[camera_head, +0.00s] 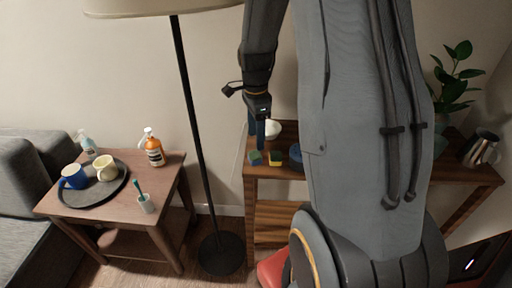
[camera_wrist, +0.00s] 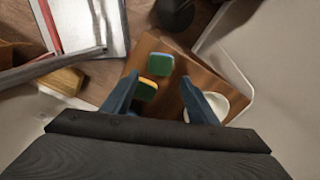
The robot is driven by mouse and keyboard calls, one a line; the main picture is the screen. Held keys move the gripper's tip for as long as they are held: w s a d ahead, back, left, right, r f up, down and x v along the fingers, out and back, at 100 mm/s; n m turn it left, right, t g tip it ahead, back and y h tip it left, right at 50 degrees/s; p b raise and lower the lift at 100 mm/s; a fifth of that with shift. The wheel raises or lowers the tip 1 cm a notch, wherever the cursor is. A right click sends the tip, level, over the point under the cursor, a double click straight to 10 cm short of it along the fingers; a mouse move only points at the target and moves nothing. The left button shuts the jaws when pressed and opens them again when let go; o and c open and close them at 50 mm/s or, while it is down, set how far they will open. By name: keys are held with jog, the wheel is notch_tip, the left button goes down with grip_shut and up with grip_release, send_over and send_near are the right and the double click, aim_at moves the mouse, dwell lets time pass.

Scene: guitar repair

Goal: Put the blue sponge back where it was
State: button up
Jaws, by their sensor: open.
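Two small sponges lie near the left end of the wooden shelf top: a left one (camera_head: 255,158) and a right one (camera_head: 276,158), both with green, yellow and bluish parts. In the wrist view one sponge (camera_wrist: 160,64) shows a green face, and the other (camera_wrist: 147,89) shows green with a yellow edge. I cannot tell which is the blue sponge. My gripper (camera_head: 261,142) points down just above them, its blue fingers apart. In the wrist view my gripper (camera_wrist: 158,76) is open with nothing held; the yellow-edged sponge is beside the left finger.
The wooden shelf (camera_head: 262,172) also bears a white bowl (camera_wrist: 218,104), close to the right finger, and a plant (camera_head: 456,80). A floor lamp (camera_head: 196,130) stands left of it. A side table (camera_head: 165,170) holds a tray, mugs and bottles.

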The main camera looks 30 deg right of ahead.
jog(key=shift+r+b, duration=0.3)
jog(key=shift+r, duration=1.85)
jog(key=s+a+n, duration=1.5)
jog(key=n, duration=0.5)
jog(key=shift+a+f+n+t, duration=0.2)
jog(key=shift+f+n+t, duration=0.1)
